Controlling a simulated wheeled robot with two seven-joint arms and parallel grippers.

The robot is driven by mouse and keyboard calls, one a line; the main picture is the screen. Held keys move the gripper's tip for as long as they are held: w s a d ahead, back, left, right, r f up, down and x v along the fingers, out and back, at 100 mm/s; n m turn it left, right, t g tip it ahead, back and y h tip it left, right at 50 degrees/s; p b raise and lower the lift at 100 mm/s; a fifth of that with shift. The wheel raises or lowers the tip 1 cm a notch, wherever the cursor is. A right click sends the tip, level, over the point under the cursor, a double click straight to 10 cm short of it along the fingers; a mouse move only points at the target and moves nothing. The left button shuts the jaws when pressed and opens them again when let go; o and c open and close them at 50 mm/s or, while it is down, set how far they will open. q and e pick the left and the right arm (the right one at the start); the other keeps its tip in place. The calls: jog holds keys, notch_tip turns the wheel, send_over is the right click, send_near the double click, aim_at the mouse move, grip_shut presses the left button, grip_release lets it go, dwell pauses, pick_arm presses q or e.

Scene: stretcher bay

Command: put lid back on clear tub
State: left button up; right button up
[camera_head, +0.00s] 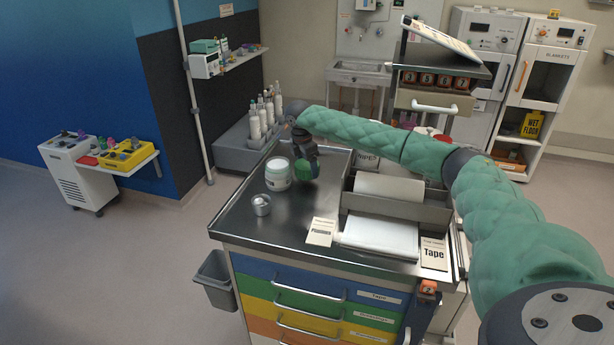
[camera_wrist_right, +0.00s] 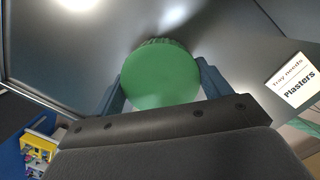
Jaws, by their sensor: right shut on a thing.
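My right gripper (camera_head: 308,164) is shut on a round green lid (camera_head: 302,170) above the top of the cart. In the right wrist view the lid (camera_wrist_right: 160,76) sits between the two fingers of the gripper (camera_wrist_right: 161,88), its flat face toward the camera. A whitish, translucent tub (camera_head: 278,177) stands upright on the cart top, just left of the lid in the head view. I cannot tell whether lid and tub touch. My left gripper is not in view.
A small metal cup (camera_head: 262,205) stands in front of the tub on the metal cart top (camera_head: 236,211). Trays with white pads (camera_head: 381,236) and label cards (camera_head: 320,232) lie to the right. White bottles (camera_head: 255,121) stand behind.

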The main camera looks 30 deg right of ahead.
aim_at(308, 163)
notch_tip(308, 163, up, 5)
jog(key=shift+b, duration=0.9)
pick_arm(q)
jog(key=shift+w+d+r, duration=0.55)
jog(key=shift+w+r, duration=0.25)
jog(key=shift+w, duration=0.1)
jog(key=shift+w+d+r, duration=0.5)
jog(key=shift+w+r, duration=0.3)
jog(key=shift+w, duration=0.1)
pick_arm(e)
jog(key=shift+r, duration=0.7)
